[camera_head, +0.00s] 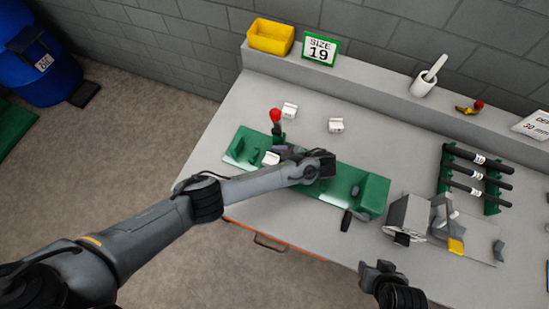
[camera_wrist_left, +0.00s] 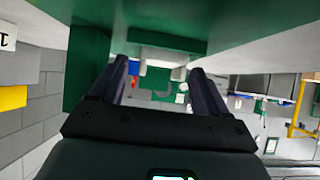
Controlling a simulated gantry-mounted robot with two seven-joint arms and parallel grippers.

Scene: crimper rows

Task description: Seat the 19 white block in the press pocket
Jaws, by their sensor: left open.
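A white block (camera_head: 270,158) is at the green press (camera_head: 345,187), close to the fingertips of my left gripper (camera_head: 283,154). My left gripper is open. In the left wrist view its two fingers (camera_wrist_left: 160,70) stand apart, with a white part (camera_wrist_left: 158,54) beyond and between them against green. I cannot tell whether that block sits fully in the pocket; its number is unreadable. Two more white blocks lie on the bench behind the press, one near the red knob (camera_head: 289,111) and one farther right (camera_head: 336,125). My right gripper (camera_head: 378,268) is at the bottom right, away from the blocks.
A green-framed sign reading SIZE 19 (camera_head: 320,49) and a yellow bin (camera_head: 271,37) stand on the back ledge. A red-knobbed lever (camera_head: 275,115) rises behind the press. A grey device (camera_head: 408,216) and a rack of black rods (camera_head: 478,170) occupy the right side.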

